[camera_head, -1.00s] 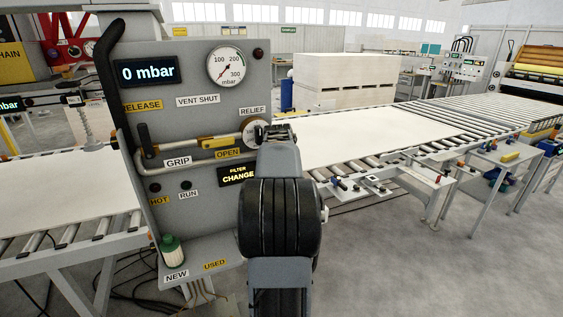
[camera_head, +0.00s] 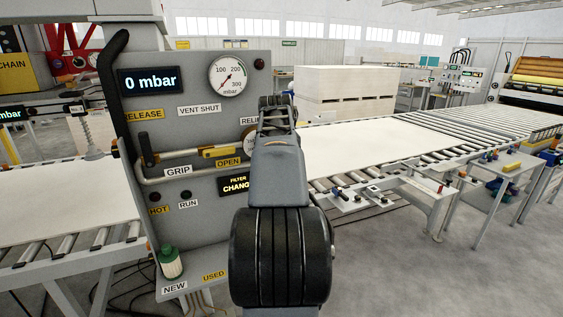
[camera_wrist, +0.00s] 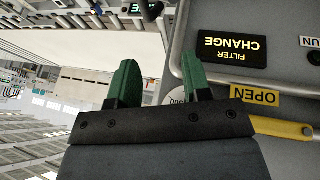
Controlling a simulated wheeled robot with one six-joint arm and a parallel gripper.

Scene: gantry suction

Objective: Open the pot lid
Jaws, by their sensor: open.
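A pale round lid-like part (camera_head: 248,142) sits on the grey panel, right of the yellow lever (camera_head: 215,152) marked OPEN. My arm hides most of it, so I cannot tell whether it is the pot lid or whether it is shut. My gripper (camera_head: 277,101) is in front of the panel, at about the height of the RELIEF label, seen mostly from behind. In the wrist view its two green fingers (camera_wrist: 160,78) are apart with nothing held between them. A pale marked edge (camera_wrist: 178,98) shows low between them, largely hidden.
The panel (camera_head: 195,125) carries a 0 mbar display (camera_head: 149,80), a gauge (camera_head: 227,75) and a FILTER CHANGE sign (camera_head: 236,186). A green-capped bottle (camera_head: 171,262) stands on the shelf below. Roller conveyors with white boards (camera_head: 385,137) flank the panel.

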